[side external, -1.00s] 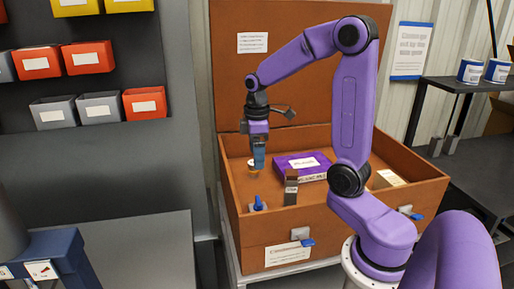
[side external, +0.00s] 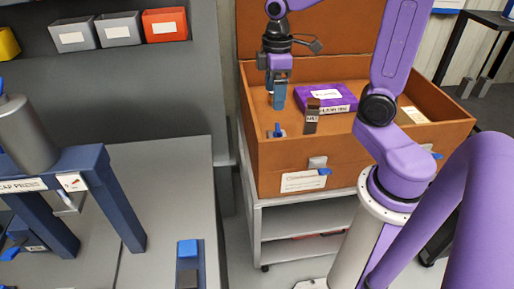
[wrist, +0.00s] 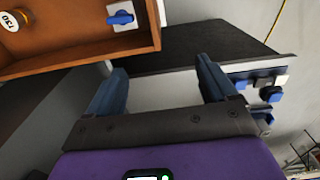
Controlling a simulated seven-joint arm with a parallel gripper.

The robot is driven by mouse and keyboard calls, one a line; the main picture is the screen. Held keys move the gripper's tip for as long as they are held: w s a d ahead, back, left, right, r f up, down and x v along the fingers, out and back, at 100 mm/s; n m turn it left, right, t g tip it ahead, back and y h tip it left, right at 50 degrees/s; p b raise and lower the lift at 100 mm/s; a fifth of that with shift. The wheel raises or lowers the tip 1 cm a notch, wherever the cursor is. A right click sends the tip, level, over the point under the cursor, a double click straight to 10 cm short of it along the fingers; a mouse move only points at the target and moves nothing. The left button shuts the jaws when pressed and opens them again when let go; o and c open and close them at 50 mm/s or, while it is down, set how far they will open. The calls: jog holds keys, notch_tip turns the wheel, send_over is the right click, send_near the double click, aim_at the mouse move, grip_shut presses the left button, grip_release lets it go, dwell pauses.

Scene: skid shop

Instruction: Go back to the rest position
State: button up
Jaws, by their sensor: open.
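My gripper (side external: 279,95) hangs pointing down over the left part of the open brown case (side external: 390,155) in the side external view. In the wrist view my gripper (wrist: 160,82) shows two blue fingers spread apart, with nothing held between them. The arm is bent, with its elbow out of the picture at the top in the side external view.
In the case are a purple box (side external: 325,97), a dark upright block (side external: 312,116) and a blue knob (side external: 277,131). A round white-topped item (wrist: 10,20) shows in the wrist view. A blue press frame (side external: 95,175) stands left on a grey bench (side external: 165,190).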

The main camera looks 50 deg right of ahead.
jog(key=s+a+f+n, duration=0.1)
jog(key=s+a, duration=0.3)
jog(key=s, duration=0.5)
jog(key=s+a+f+n, duration=0.1)
jog(key=s+a, duration=0.3)
jog(key=s, duration=0.5)
jog(key=shift+a+n, duration=0.25)
jog(key=shift+n, duration=0.45)
